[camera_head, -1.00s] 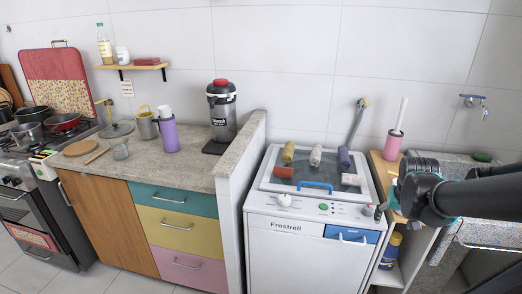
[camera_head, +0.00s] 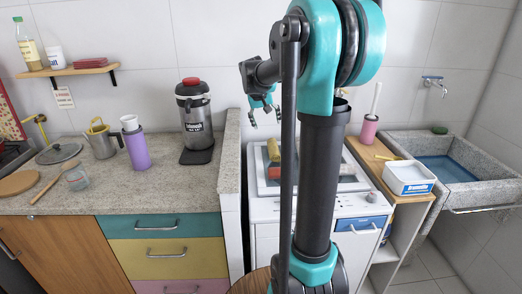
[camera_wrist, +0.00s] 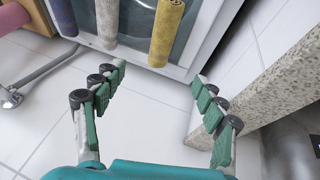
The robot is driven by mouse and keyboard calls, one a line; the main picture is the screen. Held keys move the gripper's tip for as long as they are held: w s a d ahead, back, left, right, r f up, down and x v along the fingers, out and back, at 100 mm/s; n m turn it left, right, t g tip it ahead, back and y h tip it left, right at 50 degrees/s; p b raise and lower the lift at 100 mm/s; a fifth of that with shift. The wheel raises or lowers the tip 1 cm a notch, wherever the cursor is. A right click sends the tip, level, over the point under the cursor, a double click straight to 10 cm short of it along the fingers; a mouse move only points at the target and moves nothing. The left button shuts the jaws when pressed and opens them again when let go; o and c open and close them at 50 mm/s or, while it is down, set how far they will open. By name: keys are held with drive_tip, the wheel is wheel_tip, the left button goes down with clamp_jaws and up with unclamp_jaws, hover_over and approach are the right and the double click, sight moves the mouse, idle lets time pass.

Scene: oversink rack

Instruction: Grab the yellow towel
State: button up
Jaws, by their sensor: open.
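The yellow towel (camera_head: 273,150) is a rolled cylinder on the washing machine's glass lid, just left of my arm in the head view. It also shows upright at the top middle of the wrist view (camera_wrist: 167,30). My gripper (camera_head: 266,118) is open and empty, above the lid near the towel and apart from it. In the wrist view, the towel lies beyond the gap between my spread fingertips (camera_wrist: 159,75). My arm hides part of the lid in the head view.
An orange-red roll (camera_head: 275,172) lies in front of the yellow towel. A low stone-topped wall (camera_head: 230,150) stands left of the washing machine (camera_head: 268,235). A white tub (camera_head: 408,178) sits on the wooden shelf at right, beside the sink (camera_head: 450,160).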

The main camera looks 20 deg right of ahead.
sight(272, 144)
drive_tip(key=x, duration=1.6)
drive_tip(key=shift+w+a, duration=0.1)
drive_tip(key=shift+w, duration=0.05)
drive_tip(key=shift+f, duration=0.15)
drive_tip(key=shift+f, duration=0.2)
drive_tip(key=c, duration=1.2)
drive_tip(key=shift+c, duration=0.2)
